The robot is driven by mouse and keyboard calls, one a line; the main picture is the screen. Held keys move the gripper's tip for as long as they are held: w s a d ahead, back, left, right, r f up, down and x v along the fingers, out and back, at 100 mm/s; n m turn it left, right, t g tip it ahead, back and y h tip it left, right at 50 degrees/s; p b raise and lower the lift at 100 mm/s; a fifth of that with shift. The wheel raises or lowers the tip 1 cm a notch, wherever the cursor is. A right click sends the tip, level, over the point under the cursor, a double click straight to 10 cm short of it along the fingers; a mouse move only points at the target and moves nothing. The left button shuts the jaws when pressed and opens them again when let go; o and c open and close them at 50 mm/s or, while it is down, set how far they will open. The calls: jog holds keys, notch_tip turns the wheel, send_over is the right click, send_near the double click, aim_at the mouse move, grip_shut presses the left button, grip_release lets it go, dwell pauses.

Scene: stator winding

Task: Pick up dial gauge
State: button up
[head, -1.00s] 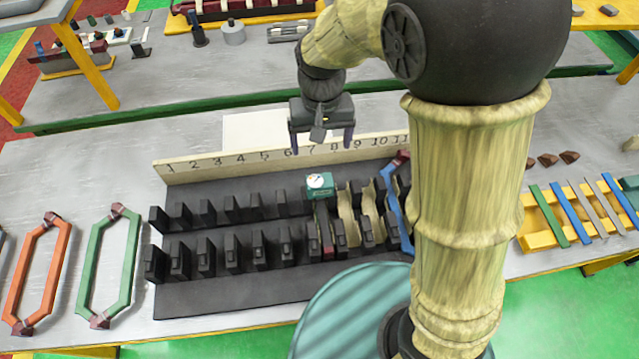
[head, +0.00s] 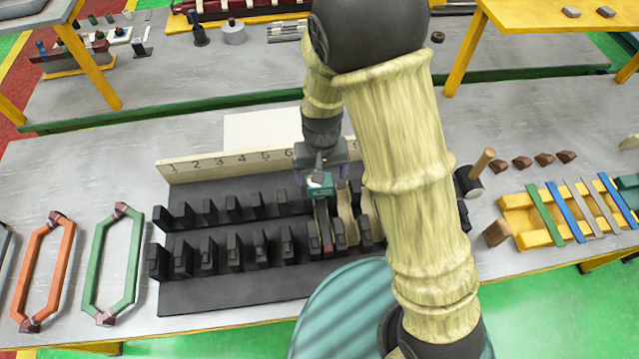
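The dial gauge (head: 320,190) is a small teal-green box with a white dial face. It sits on the black slotted stator block (head: 230,290), over a slot near its middle, beside slots with a cream lining. My gripper (head: 321,176) is directly above and behind the gauge, pointing down, with its fingers on either side of it. The fingers look spread wider than the gauge, so the gripper appears open. Part of the dial and the gauge's top are hidden by the gripper.
A numbered board (head: 215,165) stands right behind the block. A green coil (head: 112,262) and an orange coil (head: 45,268) lie at left. A hammer (head: 476,174) and a yellow rack (head: 545,215) with coloured strips are at right. My arm hides the block's right end.

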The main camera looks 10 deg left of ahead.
jog(key=shift+w+a+f+p, duration=0.15)
jog(key=shift+f+p, duration=0.35)
jog(key=shift+f, duration=0.8)
jog(key=shift+w+a+f+p, duration=0.15)
jog(key=shift+f+p, duration=0.35)
jog(key=shift+f, duration=0.8)
jog(key=shift+d, duration=0.1)
jog(key=c, duration=1.1)
